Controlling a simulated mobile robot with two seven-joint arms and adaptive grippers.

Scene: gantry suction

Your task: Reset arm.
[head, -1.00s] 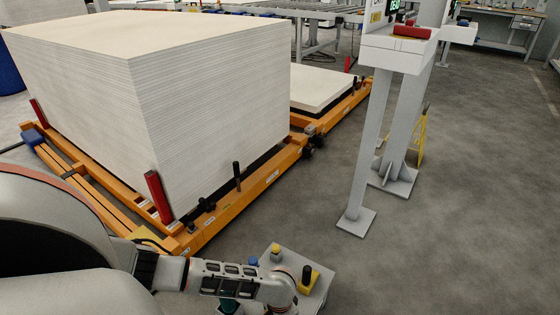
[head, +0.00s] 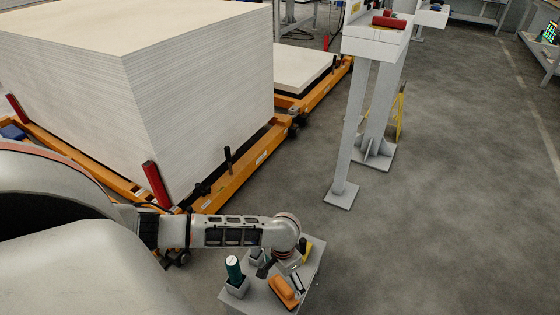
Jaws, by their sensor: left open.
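My left arm (head: 230,231) comes in from the left, its wrist bent downward over a small grey stand (head: 237,299) at the bottom centre. My left gripper (head: 281,272) is open and points down at the stand, with nothing seen between its fingers. An orange tool (head: 284,292) lies just below the gripper; I cannot tell whether they touch. A green cylinder (head: 234,270) stands upright in a grey holder to the left of the gripper. A yellow item (head: 306,252) is partly hidden behind the wrist. My right gripper is not in view.
A large stack of pale boards (head: 135,85) sits on an orange pallet frame (head: 240,179) with red posts. A lower stack (head: 302,66) is behind. A grey pedestal (head: 349,135) carries a red item (head: 389,22). The floor at right (head: 450,190) is clear.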

